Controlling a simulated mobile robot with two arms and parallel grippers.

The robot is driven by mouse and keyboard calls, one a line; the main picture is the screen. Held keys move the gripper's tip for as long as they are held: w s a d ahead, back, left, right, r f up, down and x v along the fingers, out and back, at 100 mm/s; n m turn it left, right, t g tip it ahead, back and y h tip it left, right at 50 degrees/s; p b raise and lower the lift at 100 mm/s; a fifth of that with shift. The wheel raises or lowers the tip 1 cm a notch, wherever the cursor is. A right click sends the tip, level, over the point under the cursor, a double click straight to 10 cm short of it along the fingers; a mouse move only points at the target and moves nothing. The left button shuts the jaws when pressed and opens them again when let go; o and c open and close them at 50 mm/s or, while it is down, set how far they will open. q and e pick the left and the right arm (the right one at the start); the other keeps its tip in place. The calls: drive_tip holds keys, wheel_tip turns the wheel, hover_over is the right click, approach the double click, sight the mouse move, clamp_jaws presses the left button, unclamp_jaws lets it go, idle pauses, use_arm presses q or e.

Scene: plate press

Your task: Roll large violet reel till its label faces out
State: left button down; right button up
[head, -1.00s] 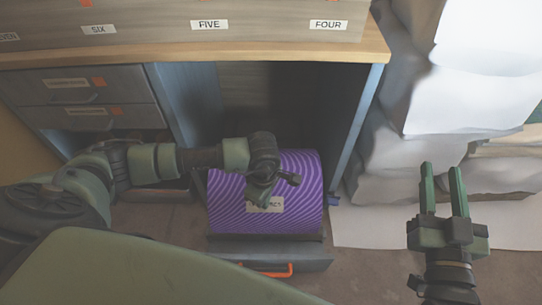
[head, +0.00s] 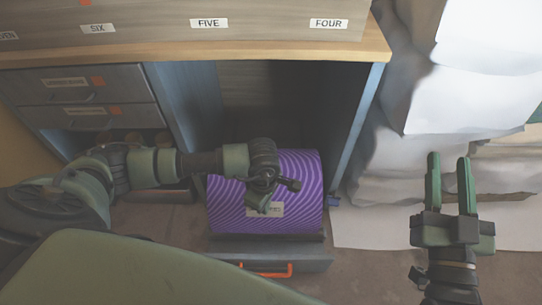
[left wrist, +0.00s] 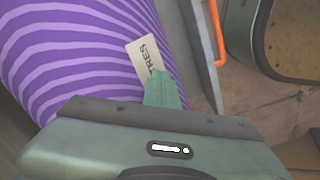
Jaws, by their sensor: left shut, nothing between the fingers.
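The large violet reel (head: 306,190), with wavy lighter stripes, lies on its side in the cradle of a low drawer under the bench. Its cream label (head: 276,210) is on the near side, partly covered by my left gripper in the head view. My right gripper (head: 449,165) is open and empty, off to the right of the reel.
The drawer (head: 310,262) with an orange handle (head: 265,270) juts out below the reel. Bench legs stand close on both sides. White sheets and wrapped stacks (head: 400,170) fill the right. Numbered compartments (head: 209,23) line the bench top. Floor is bare at front right.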

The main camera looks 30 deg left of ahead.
sight(265, 227)
use_arm(q)
drive_tip(key=shift+f, duration=0.15)
drive_tip(key=shift+s+d+f+b, duration=0.15)
drive_tip(key=shift+s+f+b, duration=0.3)
drive_tip(key=shift+f, duration=0.15)
drive_tip(key=shift+s+f, duration=0.1)
drive_tip(key=shift+f, duration=0.05)
use_arm(e)
drive_tip(key=shift+s+a+r+t+y, duration=0.15)
drive_tip(key=shift+s+r+t, duration=0.1)
drive_tip(key=shift+r+t, duration=0.3)
drive_tip(key=shift+s+d+r+t+y, duration=0.1)
drive_tip(key=shift+s+r+t+y, duration=0.15)
drive_tip(key=shift+r, duration=0.55)
drive_tip(key=shift+s+a+r+t+y, duration=0.1)
drive_tip(key=shift+s+r+t, duration=0.15)
drive_tip(key=shift+r+t, duration=0.35)
drive_tip(key=shift+r, duration=0.1)
